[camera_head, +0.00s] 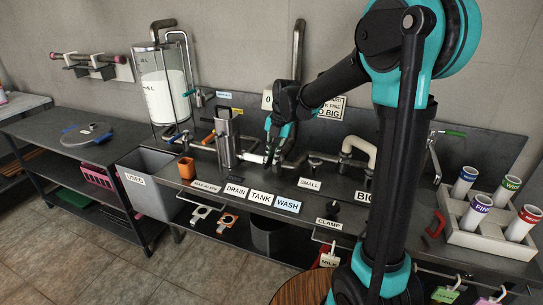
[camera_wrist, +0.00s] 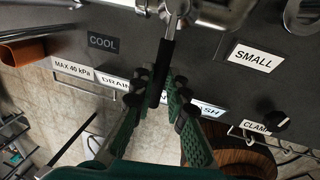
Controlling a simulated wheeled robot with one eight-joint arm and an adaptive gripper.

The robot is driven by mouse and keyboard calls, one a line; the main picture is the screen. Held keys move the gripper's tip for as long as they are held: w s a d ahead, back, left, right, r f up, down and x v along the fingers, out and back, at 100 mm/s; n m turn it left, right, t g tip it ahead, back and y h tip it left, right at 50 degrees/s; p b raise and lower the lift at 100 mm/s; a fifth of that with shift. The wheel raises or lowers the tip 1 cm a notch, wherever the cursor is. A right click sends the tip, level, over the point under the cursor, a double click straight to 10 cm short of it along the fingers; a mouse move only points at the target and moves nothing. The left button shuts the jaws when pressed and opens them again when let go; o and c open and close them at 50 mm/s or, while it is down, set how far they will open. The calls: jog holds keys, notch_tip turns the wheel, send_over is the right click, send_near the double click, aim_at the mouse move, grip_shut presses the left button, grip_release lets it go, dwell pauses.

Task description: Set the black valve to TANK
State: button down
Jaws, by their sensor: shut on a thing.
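My gripper (camera_wrist: 155,90) is shut on the black valve handle (camera_wrist: 165,62) in the wrist view. The handle runs from the metal fitting at the top down between my fingers, toward the bench's front edge. The DRAIN sign (camera_wrist: 112,84) shows left of my fingers and the WASH sign (camera_wrist: 212,110) right of them, both partly covered. The TANK sign is hidden there behind my fingers. In the head view the TANK sign (camera_head: 260,197) sits between DRAIN (camera_head: 236,190) and WASH (camera_head: 288,204). My gripper (camera_head: 270,152) is above the bench there; the handle's exact angle is unclear.
A metal cylinder (camera_head: 227,143) stands close left of my gripper. Pipes (camera_head: 358,147) rise to the right. An orange cup (camera_head: 186,167) sits at the bench's left end, and a rack of tubes (camera_head: 490,235) at the right. SMALL (camera_wrist: 254,58) and COOL (camera_wrist: 103,42) signs lie nearby.

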jog(key=c, duration=1.5)
grip_release()
jog(key=shift+r, duration=0.1)
notch_tip(320, 180, up, 12)
jog(key=d, duration=0.2)
jog(key=shift+s+f, duration=0.2)
jog(key=shift+s, duration=0.2)
jog(key=shift+s+d, duration=0.1)
